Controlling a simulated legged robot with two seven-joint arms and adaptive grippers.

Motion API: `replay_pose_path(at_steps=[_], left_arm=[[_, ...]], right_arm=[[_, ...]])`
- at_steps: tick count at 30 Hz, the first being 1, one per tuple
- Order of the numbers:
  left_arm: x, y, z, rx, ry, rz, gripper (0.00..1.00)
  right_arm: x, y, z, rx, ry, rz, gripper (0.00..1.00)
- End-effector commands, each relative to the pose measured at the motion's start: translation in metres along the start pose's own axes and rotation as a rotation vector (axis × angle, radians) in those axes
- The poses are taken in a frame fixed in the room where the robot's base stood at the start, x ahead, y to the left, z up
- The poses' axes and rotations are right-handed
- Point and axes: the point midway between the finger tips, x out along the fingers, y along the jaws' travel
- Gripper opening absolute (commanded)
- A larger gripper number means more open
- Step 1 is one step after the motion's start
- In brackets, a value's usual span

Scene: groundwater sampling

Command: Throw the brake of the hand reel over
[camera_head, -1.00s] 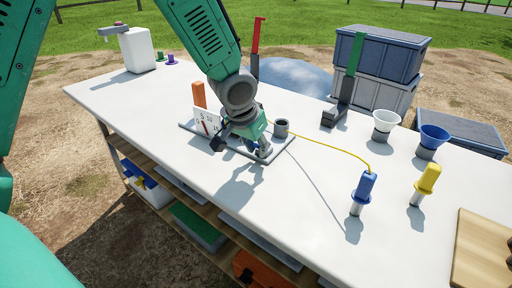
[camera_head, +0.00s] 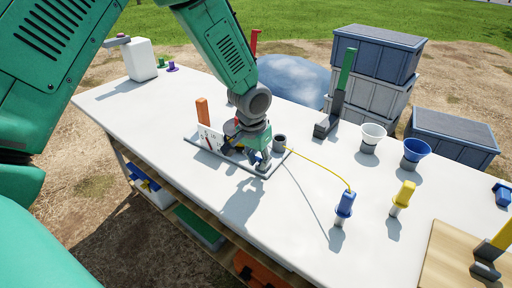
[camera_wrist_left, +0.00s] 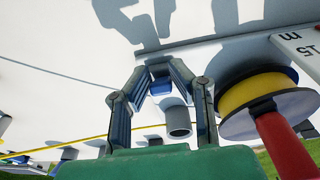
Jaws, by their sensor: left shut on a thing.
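The hand reel stands on a thin grey base plate (camera_head: 222,160) on the white table, with a white marked panel (camera_head: 209,137) at its left. In the left wrist view its yellow drum (camera_wrist_left: 255,92) and red handle (camera_wrist_left: 284,146) lie right of the fingers. My left gripper (camera_head: 262,168) points down over the plate's right part, hiding part of the reel. In the left wrist view its fingers (camera_wrist_left: 160,72) are shut on a small blue piece (camera_wrist_left: 161,88), apparently the brake lever. My right gripper is not in view.
A grey cup (camera_head: 279,143) stands right beside the gripper. A yellow line runs to a blue probe (camera_head: 344,205); a yellow probe (camera_head: 403,196) stands further right. Funnels (camera_head: 414,152), a green-handled tool (camera_head: 345,72) and an orange post (camera_head: 203,112) are nearby. The table's front is clear.

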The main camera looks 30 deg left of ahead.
Motion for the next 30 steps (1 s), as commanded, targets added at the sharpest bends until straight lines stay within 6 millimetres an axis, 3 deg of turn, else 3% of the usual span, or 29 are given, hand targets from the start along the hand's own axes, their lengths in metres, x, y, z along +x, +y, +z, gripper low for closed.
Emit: replay_pose_path(at_steps=[1, 3, 12, 30], left_arm=[[-0.008, -0.001, -0.003, -0.004, -0.030, 0.003, 0.00], [-0.008, -0.001, -0.004, -0.004, -0.072, 0.004, 0.00], [-0.005, -0.002, -0.013, -0.003, -0.293, 0.002, 0.00], [0.004, 0.000, -0.023, 0.000, -0.633, 0.005, 0.00]], right_arm=[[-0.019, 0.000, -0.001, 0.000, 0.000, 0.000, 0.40], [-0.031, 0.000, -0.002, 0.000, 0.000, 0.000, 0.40], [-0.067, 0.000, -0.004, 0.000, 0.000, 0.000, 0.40], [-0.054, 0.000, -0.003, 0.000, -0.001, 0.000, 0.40]])
